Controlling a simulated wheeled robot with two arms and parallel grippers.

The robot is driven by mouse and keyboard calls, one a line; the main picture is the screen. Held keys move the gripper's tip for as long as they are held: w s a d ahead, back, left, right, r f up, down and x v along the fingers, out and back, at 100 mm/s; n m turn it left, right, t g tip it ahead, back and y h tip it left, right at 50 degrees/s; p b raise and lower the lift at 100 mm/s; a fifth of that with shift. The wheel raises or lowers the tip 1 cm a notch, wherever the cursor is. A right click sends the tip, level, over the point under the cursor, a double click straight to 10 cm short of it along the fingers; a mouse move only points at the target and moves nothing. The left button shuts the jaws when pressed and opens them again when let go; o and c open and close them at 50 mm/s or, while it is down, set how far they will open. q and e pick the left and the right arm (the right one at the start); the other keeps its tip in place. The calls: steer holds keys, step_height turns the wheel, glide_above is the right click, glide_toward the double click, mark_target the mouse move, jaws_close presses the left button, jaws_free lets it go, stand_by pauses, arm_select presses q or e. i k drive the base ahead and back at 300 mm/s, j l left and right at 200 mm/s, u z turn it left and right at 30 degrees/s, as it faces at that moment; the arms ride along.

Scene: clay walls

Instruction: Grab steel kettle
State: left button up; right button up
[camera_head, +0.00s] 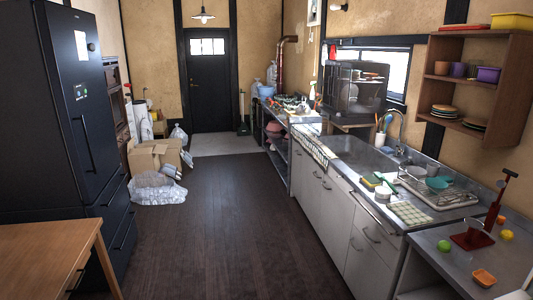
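I cannot make out a steel kettle for certain in the head view. The far end of the counter (300,117) at the back right holds a clutter of small items, too small to tell apart. A grey metallic-looking object (170,171) lies low against the right side of an open cardboard box (152,156); I cannot tell what it is. Neither of my grippers is in view.
A dark fridge (75,110) stands left, a wooden table (45,250) at lower left. A steel sink counter (352,158) with a dish rack (440,190) runs along the right. Plastic bags (157,189) lie by the box.

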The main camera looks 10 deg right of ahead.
mark_target(300, 110)
steer(key=i, duration=2.2)
steer(key=i+z, duration=0.1)
steer(key=i, duration=0.55)
steer(key=i+z, duration=0.1)
steer(key=i, duration=0.5)
steer(key=i+j+z, duration=0.1)
steer(key=i, duration=0.55)
steer(key=i+j, duration=0.15)
steer(key=i, duration=0.5)
steer(key=i+z, duration=0.5)
steer(key=i, duration=0.6)
steer(key=i+j+z, duration=0.15)
steer(key=i+j, duration=0.15)
steer(key=i+j+z, duration=0.1)
steer(key=i+j, duration=0.15)
steer(key=j, duration=0.2)
steer(key=i+j+z, duration=0.15)
steer(key=j, duration=0.25)
steer(key=i+j+z, duration=0.1)
steer(key=i+j, duration=0.25)
